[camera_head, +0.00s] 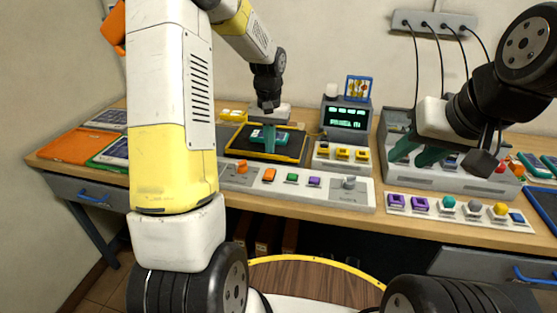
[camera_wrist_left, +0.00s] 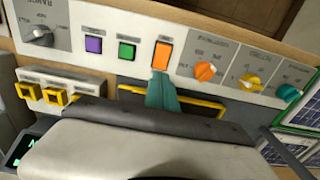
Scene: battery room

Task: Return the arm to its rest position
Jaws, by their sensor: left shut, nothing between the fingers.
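My left arm crosses the left of the head view, its upper part bending over the bench. My left gripper (camera_head: 269,147) points down over a black mat with a yellow rim (camera_head: 239,151). Its teal fingers are closed together with nothing between them; they also show shut in the left wrist view (camera_wrist_left: 161,98), just below the orange switch in the picture.
A control panel (camera_head: 335,194) with coloured switches and knobs runs along the bench's front. A meter with a green display (camera_head: 346,118) stands behind the mat. A grey tray (camera_head: 455,181) and a strip of buttons (camera_head: 432,210) lie right. Orange (camera_head: 75,146) and green-edged panels lie left.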

